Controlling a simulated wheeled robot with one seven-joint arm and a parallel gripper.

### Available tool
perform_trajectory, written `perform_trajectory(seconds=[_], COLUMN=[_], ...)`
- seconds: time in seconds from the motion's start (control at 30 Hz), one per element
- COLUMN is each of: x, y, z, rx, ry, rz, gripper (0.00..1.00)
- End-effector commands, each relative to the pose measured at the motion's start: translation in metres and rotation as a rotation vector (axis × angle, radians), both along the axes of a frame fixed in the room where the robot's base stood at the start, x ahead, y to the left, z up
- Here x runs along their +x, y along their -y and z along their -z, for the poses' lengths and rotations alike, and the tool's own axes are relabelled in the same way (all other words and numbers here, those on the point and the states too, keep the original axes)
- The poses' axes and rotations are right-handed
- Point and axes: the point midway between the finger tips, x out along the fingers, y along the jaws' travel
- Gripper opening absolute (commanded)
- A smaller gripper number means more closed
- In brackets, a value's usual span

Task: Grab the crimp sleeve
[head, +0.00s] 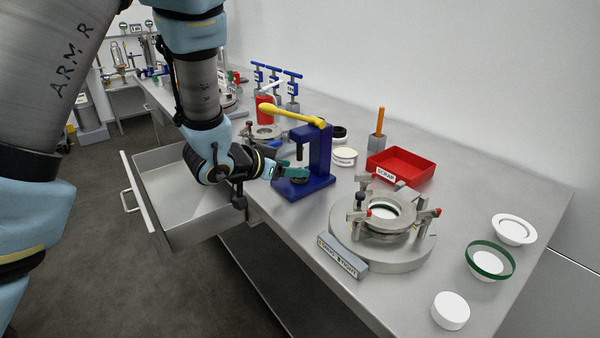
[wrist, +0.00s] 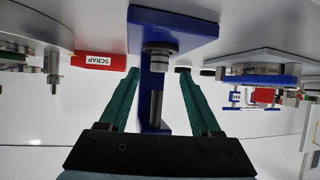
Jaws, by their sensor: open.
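A blue press (head: 321,150) with a yellow lever stands on the bench. It shows upside down in the wrist view, with its base (wrist: 190,24) at the top and its metal ram (wrist: 156,104) below. A small grey ringed metal piece, which looks like the crimp sleeve (wrist: 159,52), sits on that base in line with the ram. My gripper (head: 291,172) is at the press, low over its base. In the wrist view its green fingers (wrist: 158,74) are open, one on each side of the metal piece, with gaps showing. In the head view the fingers largely hide the piece.
An open drawer (head: 185,205) lies below my arm. Right of the press are a red scrap bin (head: 401,166), a clamped round flange fixture (head: 383,238) and a labelled grey block (head: 342,257). White round parts (head: 451,310) lie at the bench's right end. Blue-handled valves (head: 292,88) stand behind.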

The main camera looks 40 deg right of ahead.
Motion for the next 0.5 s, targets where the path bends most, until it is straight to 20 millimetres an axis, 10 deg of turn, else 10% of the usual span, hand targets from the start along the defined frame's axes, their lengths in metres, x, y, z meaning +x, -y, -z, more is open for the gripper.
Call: perform_trajectory(seconds=[0.5], x=[0.002], y=[0.031], z=[0.018], rx=[0.0], ry=[0.0], rz=[-0.001], gripper=[0.64])
